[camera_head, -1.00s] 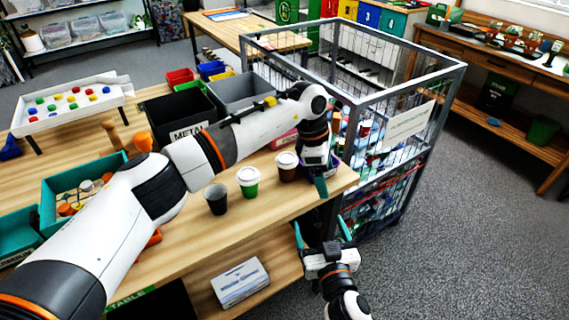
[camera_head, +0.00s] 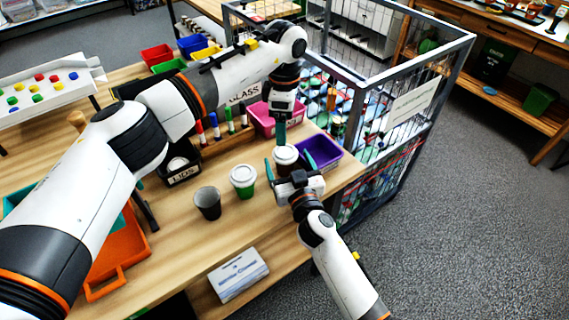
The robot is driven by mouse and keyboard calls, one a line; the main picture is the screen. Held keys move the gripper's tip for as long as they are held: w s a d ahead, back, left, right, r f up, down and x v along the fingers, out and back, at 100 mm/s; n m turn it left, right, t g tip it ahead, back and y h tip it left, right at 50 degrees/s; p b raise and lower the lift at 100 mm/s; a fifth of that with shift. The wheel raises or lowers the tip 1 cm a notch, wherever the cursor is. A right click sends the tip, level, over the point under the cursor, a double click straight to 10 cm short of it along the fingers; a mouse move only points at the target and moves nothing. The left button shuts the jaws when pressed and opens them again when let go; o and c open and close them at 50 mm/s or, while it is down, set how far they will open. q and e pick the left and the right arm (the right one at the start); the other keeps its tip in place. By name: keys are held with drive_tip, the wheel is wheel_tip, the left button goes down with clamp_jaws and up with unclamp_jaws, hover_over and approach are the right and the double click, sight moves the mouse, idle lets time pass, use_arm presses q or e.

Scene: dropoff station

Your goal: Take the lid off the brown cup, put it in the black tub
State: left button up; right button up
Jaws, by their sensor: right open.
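The brown cup (camera_head: 287,167) stands near the table's right end with a white lid (camera_head: 285,153) on it. My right gripper (camera_head: 288,160) is open, its teal fingers on either side of the brown cup in the picture; contact cannot be told. My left gripper (camera_head: 280,132) points down just behind the cup's lid; its fingers show edge-on, so their opening cannot be told. The small black tub (camera_head: 185,178), labelled LIDS, stands left of the cups with a white lid (camera_head: 177,163) in it.
A green cup (camera_head: 243,187) with a white lid and an open dark cup (camera_head: 208,205) stand left of the brown cup. A wire cage (camera_head: 372,82) borders the table.

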sight(285, 151)
use_arm(q)
drive_tip(key=shift+s+d+r, duration=0.15)
drive_tip(key=shift+s, duration=0.1)
use_arm(e)
drive_tip(key=shift+x, duration=1.2)
use_arm(q)
drive_tip(key=shift+w, duration=0.15)
use_arm(e)
drive_tip(key=shift+w, duration=0.25)
drive_tip(key=shift+r, duration=0.1)
drive_tip(key=c, duration=1.5)
use_arm(q)
drive_tip(key=shift+c, duration=1.3)
drive_tip(key=r+n, duration=0.1)
drive_tip(key=n, duration=0.1)
drive_tip(key=r+n, duration=0.1)
drive_tip(key=n, duration=0.1)
drive_tip(key=shift+n, duration=0.4)
wheel_tip(285, 151, down, 10)
drive_tip(key=n, duration=0.6)
use_arm(e)
drive_tip(key=shift+s, duration=0.1)
